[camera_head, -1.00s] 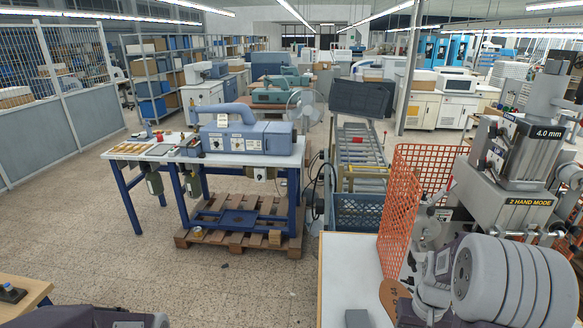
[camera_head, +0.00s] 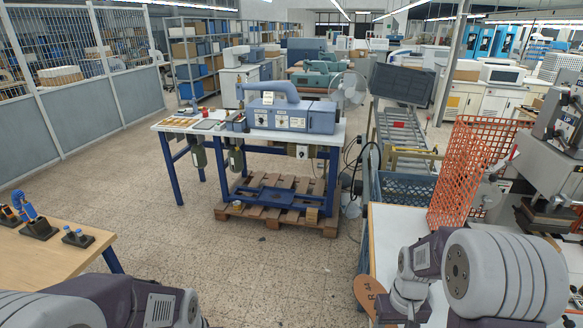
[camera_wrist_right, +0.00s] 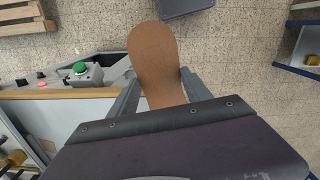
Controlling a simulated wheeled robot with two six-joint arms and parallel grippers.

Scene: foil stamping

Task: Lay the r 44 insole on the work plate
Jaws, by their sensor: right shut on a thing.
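In the right wrist view the rounded end of the insole (camera_wrist_right: 155,50) sticks out past the two grey fingers, over the floor. In the head view the right fingers are mostly behind my wrist. The work plate is not clear; a dark plate (camera_head: 540,219) shows low on the press at the right edge. My left arm is at the bottom left, its gripper out of view.
The grey press (camera_head: 565,140) is cut off by the right edge. An orange mesh guard (camera_head: 478,170) stands beside it on a white table (camera_head: 392,230). A wooden table (camera_head: 55,265) with small tools is at the left. A blue machine bench stands ahead; the floor between is open.

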